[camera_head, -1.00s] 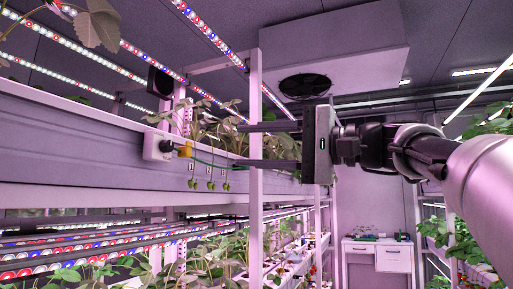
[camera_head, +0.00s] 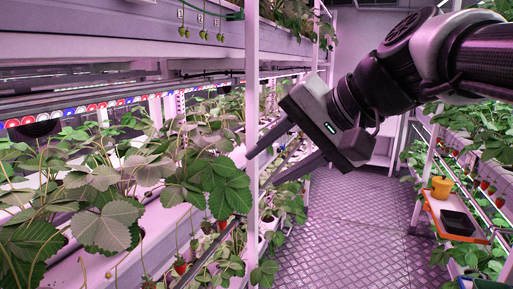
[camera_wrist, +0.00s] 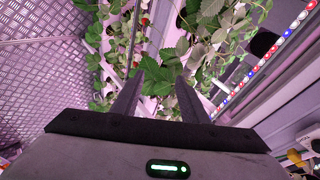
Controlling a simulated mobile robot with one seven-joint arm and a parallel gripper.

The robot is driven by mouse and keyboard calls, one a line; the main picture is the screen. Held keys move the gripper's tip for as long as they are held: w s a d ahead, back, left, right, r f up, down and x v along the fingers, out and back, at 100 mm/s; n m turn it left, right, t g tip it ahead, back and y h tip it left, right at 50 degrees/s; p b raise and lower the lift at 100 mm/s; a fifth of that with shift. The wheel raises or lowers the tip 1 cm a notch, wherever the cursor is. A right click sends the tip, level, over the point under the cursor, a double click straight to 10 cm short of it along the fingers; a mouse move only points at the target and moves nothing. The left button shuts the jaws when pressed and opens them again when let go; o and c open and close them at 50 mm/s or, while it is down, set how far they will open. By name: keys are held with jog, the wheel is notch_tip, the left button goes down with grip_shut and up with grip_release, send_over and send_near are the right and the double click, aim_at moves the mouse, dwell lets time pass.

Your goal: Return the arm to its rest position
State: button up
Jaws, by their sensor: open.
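My gripper (camera_head: 262,169) is open and empty in the head view. Its two dark fingers point left and slightly down, toward the left berry rack, near a white upright post (camera_head: 251,90). My arm comes in from the upper right, bent, and reaches down to the grey gripper body. In the wrist view, my gripper (camera_wrist: 160,78) shows its two fingers apart with nothing between them. Strawberry leaves (camera_wrist: 158,72) show beyond the fingertips; whether any touch them I cannot tell.
The left rack's leafy strawberry plants (camera_head: 110,210) spread close by. The metal floor (camera_head: 340,235) of the aisle between is clear.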

jog(key=s+d+f+n+h, duration=0.1)
jog(key=s+d+f+h, duration=0.1)
jog(key=s+d+f, duration=0.3)
jog(key=s+d+f+n+g+h, duration=0.1)
jog(key=s+d+f+n+h, duration=0.15)
jog(key=f, duration=0.55)
jog(key=s+d+f+n+h, duration=0.1)
jog(key=s+d+f+h, duration=0.25)
jog(key=f, duration=0.25)
notch_tip(320, 180, up, 18)
jog(key=p, duration=1.8)
jog(key=shift+s+d+f+y, duration=0.15)
jog(key=shift+s+f+y, duration=0.05)
jog(key=shift+y, duration=0.2)
